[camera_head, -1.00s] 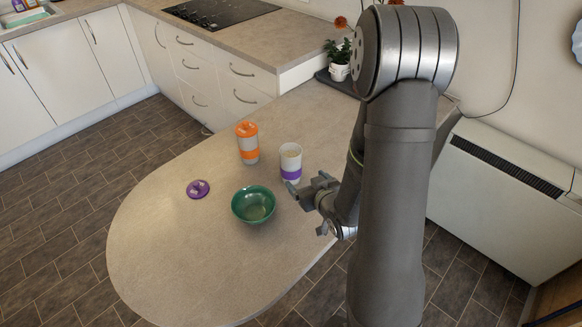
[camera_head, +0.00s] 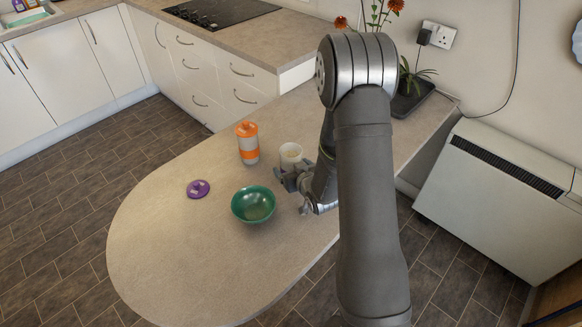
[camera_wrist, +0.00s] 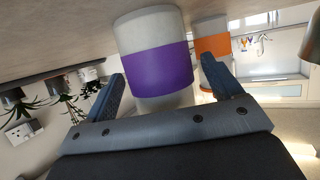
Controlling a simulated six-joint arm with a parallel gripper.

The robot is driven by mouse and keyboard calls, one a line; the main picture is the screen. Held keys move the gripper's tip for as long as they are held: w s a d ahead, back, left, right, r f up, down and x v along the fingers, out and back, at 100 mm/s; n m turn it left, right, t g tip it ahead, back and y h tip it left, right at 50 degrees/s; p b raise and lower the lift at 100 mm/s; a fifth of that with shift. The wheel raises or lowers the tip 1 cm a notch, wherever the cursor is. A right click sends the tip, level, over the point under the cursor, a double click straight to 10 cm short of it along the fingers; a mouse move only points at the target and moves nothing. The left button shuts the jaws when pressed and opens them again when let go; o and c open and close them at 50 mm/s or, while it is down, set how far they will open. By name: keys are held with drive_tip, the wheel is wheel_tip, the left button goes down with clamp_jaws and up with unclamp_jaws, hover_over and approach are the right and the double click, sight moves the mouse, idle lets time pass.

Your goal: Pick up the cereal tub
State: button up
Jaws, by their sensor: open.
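A white tub with a purple band stands upright and open on the counter; its upper part (camera_head: 290,150) shows in the head view, and light contents are visible inside. I take it to be the cereal tub. In the wrist view, which is upside down, its purple band (camera_wrist: 160,65) fills the space between the fingers. My gripper (camera_head: 287,178) is open, low beside the tub, and hides its lower part in the head view. In the wrist view my gripper (camera_wrist: 164,70) has one finger on each side of the tub, with no clear contact.
A tub with an orange lid and band (camera_head: 248,145) stands close to the left. A green bowl (camera_head: 253,204) is near, in front. A purple lid (camera_head: 198,189) lies further left. A plant on a dark tray (camera_head: 408,98) stands behind my arm. The counter's left front is clear.

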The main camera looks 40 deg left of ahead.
drive_tip(key=c, duration=1.2)
drive_tip(key=shift+r, duration=0.2)
